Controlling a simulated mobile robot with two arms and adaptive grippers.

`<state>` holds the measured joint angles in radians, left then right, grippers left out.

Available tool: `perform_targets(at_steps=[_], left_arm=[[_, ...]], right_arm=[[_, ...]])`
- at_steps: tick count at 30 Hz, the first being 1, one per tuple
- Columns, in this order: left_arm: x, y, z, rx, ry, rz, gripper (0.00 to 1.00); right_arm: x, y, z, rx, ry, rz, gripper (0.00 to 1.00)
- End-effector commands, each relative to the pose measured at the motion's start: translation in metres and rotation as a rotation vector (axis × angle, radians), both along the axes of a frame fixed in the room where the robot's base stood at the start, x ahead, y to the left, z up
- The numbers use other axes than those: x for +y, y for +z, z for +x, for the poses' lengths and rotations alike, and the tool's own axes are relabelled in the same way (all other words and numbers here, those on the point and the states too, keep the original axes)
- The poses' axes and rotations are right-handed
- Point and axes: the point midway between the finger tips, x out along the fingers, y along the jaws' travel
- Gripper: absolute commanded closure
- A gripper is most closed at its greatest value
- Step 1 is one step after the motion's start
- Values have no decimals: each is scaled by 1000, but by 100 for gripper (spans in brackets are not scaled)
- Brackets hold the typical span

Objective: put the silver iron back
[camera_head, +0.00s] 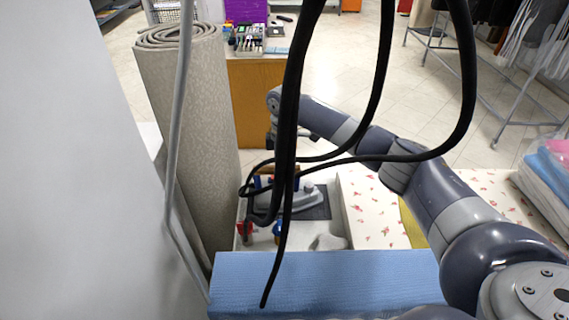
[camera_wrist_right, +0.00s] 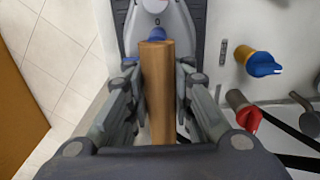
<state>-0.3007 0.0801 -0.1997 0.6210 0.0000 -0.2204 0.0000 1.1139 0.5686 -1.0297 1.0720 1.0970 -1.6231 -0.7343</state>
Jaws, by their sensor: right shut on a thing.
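The silver iron (camera_wrist_right: 177,22) shows at the top of the right wrist view, with its brown wooden handle (camera_wrist_right: 157,100) running towards me. My right gripper (camera_wrist_right: 157,72) is shut on this handle, one finger on each side. The iron lies over a dark pad (camera_wrist_right: 197,12); I cannot tell if it touches it. In the head view the iron (camera_head: 301,200) is partly hidden by black cables, over the dark pad (camera_head: 318,208) on a white surface. My left gripper is not in view.
A blue and yellow knob (camera_wrist_right: 258,62) and a red knob (camera_wrist_right: 246,114) stand close to the right of the gripper. A rolled carpet (camera_head: 190,120) stands at the left. A flowered ironing surface (camera_head: 370,212) lies to the right, and a blue block (camera_head: 325,280) in front.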

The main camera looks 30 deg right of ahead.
Motion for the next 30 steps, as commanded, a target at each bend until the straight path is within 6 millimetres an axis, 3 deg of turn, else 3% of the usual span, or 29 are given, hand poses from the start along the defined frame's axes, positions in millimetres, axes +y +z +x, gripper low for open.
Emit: perform_targets(at_steps=[11, 12, 15, 25, 30], left_arm=[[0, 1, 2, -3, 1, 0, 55], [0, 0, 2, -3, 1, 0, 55], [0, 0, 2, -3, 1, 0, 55], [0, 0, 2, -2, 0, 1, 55], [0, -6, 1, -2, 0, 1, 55]], right_arm=[[1, 4, 3, -11, 1, 5, 100], [1, -2, 0, -1, 1, 0, 76], [1, -2, 0, -1, 0, 0, 58], [1, -1, 0, -1, 0, 0, 58], [1, 17, 2, -6, 1, 3, 58]])
